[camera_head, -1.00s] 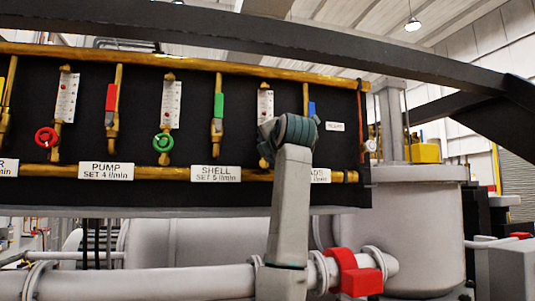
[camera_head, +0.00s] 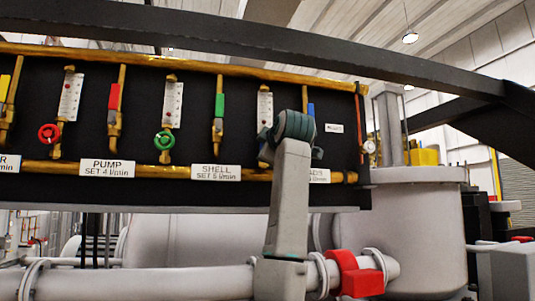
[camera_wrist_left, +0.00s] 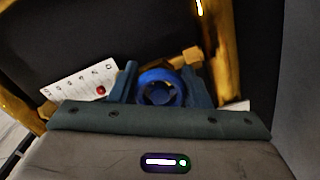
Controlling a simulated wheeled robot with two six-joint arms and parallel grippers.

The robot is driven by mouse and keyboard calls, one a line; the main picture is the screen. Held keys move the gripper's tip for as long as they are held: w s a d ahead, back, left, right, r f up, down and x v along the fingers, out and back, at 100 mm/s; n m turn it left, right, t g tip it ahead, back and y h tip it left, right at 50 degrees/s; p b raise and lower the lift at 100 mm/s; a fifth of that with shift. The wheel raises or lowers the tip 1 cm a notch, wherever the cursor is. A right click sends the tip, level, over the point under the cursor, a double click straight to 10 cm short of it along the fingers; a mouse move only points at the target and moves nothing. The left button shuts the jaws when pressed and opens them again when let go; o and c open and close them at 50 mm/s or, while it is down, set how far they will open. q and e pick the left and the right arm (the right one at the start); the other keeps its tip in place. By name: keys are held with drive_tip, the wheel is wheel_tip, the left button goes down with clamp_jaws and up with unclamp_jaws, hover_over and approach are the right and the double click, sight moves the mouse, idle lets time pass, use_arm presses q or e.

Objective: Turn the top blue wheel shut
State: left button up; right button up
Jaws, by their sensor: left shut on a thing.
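The blue wheel (camera_wrist_left: 160,90) shows in the left wrist view as a round ring at the valve on a brass pipe. My left gripper (camera_wrist_left: 161,88) has a finger on each side of the wheel and is shut on it. In the head view my own wrist covers the wheel and the fingertips. My arm rises from the bottom there to the rightmost white flow gauge (camera_head: 265,108) on the black panel (camera_head: 190,125). My right gripper is in neither view.
A red wheel (camera_head: 49,134) and a green wheel (camera_head: 164,140) sit further left on the panel. A blue lever handle (camera_head: 311,109) is just right of my wrist. A dark beam (camera_head: 250,48) crosses above; a grey pipe (camera_head: 150,280) with a red clamp (camera_head: 358,274) runs below.

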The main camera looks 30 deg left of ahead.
use_arm(q)
drive_tip(key=m+b, duration=0.1)
drive_tip(key=m, duration=0.2)
drive_tip(key=m+b, duration=0.1)
drive_tip(key=m, duration=0.3)
drive_tip(key=m+b, duration=0.2)
drive_tip(key=m, duration=0.1)
drive_tip(key=shift+f+m, duration=0.3)
drive_tip(key=shift+m, duration=0.3)
drive_tip(key=o, duration=1)
drive_tip(key=shift+r, duration=0.1)
